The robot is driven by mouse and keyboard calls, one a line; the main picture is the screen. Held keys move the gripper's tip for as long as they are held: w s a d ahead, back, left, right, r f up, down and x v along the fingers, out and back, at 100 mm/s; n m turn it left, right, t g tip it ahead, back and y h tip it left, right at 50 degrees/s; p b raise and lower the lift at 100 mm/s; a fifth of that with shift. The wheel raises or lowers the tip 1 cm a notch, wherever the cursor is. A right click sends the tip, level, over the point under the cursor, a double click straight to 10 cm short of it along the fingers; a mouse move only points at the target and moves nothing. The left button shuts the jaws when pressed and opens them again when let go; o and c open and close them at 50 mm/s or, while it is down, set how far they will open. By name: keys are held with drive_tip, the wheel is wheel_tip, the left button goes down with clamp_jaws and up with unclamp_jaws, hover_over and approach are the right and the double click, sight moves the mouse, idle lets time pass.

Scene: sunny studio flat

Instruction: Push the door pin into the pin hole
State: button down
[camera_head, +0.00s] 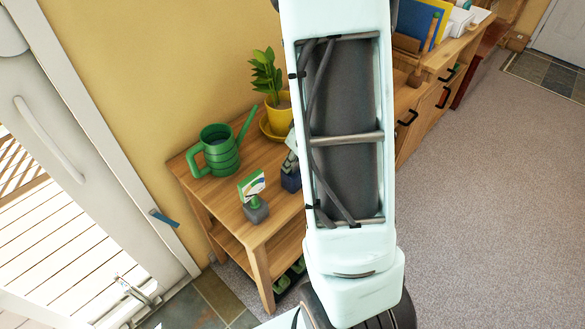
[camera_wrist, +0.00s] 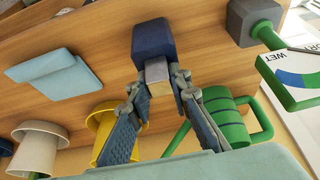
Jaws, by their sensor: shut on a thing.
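My gripper (camera_wrist: 157,82) shows in the wrist view with its two fingers closed in on a small grey-tan block (camera_wrist: 156,72). The block lies against a dark blue box (camera_wrist: 154,39) over the wooden table. The white door (camera_head: 45,120) stands at the left, with a long handle. A small blue piece (camera_head: 163,218) sits on its frame edge. A small metal fitting (camera_head: 134,290) shows low beside the doorway. I cannot tell which part is the door pin, and no pin hole is clear.
The wooden table (camera_head: 190,189) holds a green watering can (camera_head: 219,152), a yellow-potted plant (camera_head: 279,112), a dark blue box (camera_head: 291,180) and a moisture meter (camera_head: 256,208). A wooden cabinet (camera_head: 425,105) stands behind. The carpet (camera_head: 480,210) at the right is clear.

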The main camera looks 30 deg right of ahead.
drive_tip(key=shift+r+p, duration=2.9)
drive_tip(key=shift+r, duration=1.45)
drive_tip(key=shift+f, duration=0.1)
